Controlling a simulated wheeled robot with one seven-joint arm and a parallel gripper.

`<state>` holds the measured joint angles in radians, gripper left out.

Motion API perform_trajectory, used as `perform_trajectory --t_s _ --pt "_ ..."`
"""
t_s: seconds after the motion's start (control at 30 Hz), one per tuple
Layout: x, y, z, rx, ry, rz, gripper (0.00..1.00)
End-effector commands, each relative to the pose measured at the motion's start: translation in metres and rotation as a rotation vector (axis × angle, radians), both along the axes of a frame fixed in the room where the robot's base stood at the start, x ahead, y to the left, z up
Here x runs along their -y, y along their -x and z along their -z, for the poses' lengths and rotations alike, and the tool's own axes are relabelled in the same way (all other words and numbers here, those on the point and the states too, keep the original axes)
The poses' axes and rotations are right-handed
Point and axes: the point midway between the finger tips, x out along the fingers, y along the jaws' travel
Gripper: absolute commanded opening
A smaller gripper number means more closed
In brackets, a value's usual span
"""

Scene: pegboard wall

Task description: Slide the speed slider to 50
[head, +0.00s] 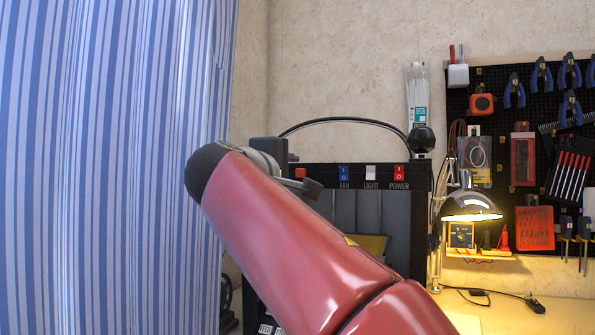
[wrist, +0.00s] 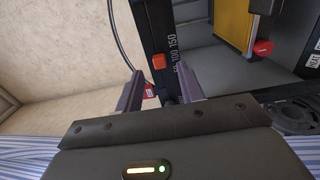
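The speed slider's small orange knob (wrist: 158,62) stands on a black upright panel in the wrist view. The knob looks just beyond the fingertips; I cannot tell the exact gap. In the head view an orange block (head: 302,173), likely the knob, shows just above my gripper, which my red arm mostly hides.
The black-framed cabinet carries fan (head: 344,171), light (head: 371,171) and power (head: 399,172) switches. A black cable (head: 345,119) arches over it. A striped curtain (head: 110,150) fills the left. A lit lamp (head: 471,205) and a tool pegboard (head: 500,90) stand right.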

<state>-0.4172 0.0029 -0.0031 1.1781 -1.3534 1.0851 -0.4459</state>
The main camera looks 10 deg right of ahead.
Motion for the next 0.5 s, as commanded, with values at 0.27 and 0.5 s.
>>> perform_trajectory --t_s 0.27,0.5 --pt "0.017 -0.023 0.0 0.0 -0.001 0.0 0.38" --pt "0.018 -0.024 0.0 0.0 -0.002 0.0 0.38"
